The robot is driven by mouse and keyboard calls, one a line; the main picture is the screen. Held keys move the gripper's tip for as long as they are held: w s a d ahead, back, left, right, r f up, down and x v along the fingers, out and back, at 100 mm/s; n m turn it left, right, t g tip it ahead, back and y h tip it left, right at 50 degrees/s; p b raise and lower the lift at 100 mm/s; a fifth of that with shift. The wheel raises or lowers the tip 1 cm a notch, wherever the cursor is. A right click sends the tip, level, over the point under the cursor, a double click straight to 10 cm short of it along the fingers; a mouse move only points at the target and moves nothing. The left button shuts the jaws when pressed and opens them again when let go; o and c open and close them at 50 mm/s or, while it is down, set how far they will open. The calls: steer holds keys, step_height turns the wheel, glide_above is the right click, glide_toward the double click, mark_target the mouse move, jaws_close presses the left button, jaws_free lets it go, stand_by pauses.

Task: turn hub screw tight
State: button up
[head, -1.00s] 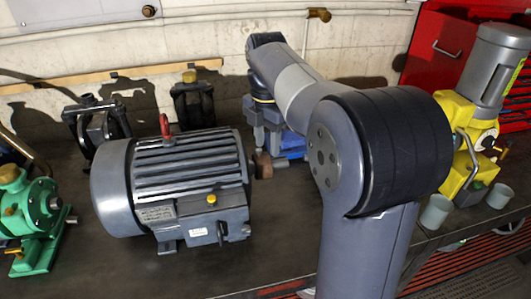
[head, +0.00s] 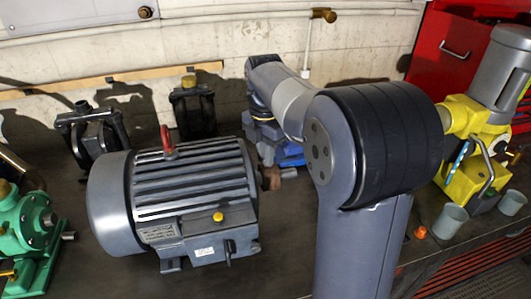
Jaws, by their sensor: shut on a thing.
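A grey finned motor (head: 180,205) with a red lifting eye (head: 167,140) stands on the bench. A brown hub (head: 270,178) sits on its shaft (head: 289,173), at the motor's right end. The hub screw is too small to make out. My gripper (head: 264,148) is just behind and above the hub, pointing down, with its fingers partly hidden and hard to separate from the blue thing behind. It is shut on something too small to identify. I cannot tell whether it touches the hub.
A blue object (head: 292,155) lies behind the hub. Black clamp-like stands (head: 95,135) are at the back left, a green pump (head: 28,225) at far left. A yellow-and-grey machine (head: 470,150), grey cups (head: 450,220) and a small orange piece (head: 420,232) are at right.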

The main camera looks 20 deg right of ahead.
jaws_close()
